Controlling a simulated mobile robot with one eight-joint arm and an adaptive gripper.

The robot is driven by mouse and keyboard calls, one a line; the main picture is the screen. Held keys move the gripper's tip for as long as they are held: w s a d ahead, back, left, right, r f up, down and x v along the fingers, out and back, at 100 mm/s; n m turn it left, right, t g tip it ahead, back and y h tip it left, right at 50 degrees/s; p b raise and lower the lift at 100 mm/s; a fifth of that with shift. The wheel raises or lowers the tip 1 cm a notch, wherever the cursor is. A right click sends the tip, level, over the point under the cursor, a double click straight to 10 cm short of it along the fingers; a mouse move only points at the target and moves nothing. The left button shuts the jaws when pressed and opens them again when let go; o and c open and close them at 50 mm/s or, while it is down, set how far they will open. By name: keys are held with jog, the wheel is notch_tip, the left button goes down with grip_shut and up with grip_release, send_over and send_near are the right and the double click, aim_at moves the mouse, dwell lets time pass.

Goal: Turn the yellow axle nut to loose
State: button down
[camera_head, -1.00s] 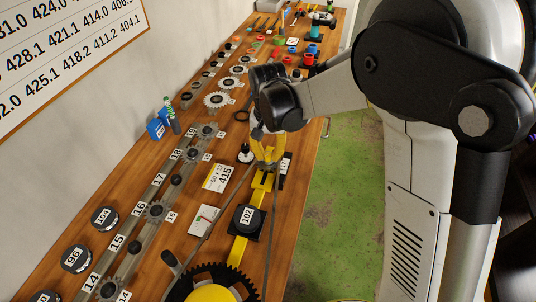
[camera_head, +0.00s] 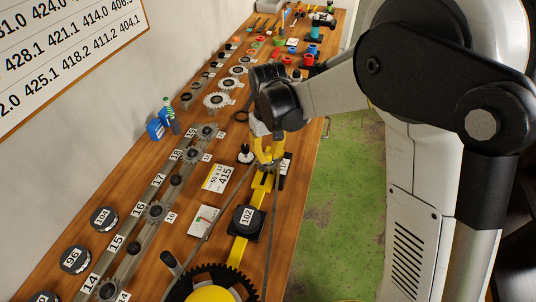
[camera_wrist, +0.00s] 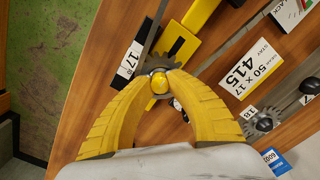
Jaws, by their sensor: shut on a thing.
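The yellow axle nut (camera_wrist: 160,83) sits in front of a small dark sprocket (camera_wrist: 183,46) in the wrist view. My gripper (camera_wrist: 160,90) has yellow fingers, and their tips meet the nut from both sides, shut on it. In the head view my gripper (camera_head: 267,160) reaches down to the far end of the yellow bar (camera_head: 237,252); its fingers and arm hide the nut there. Whether the nut is tight or loose cannot be told.
A chain runs beside the yellow bar to a large black sprocket (camera_head: 222,278) at the front. A block marked 102 (camera_head: 246,222) rests on the bar. A card marked 415 (camera_head: 217,178) lies left. A rail with several sprockets (camera_head: 155,212) is further left.

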aim_at(268, 155)
dwell(0.4)
jog(key=c, duration=1.2)
grip_release()
jog(key=shift+c, duration=0.2)
notch_tip(268, 155, up, 12)
jog(key=shift+s+f, duration=0.1)
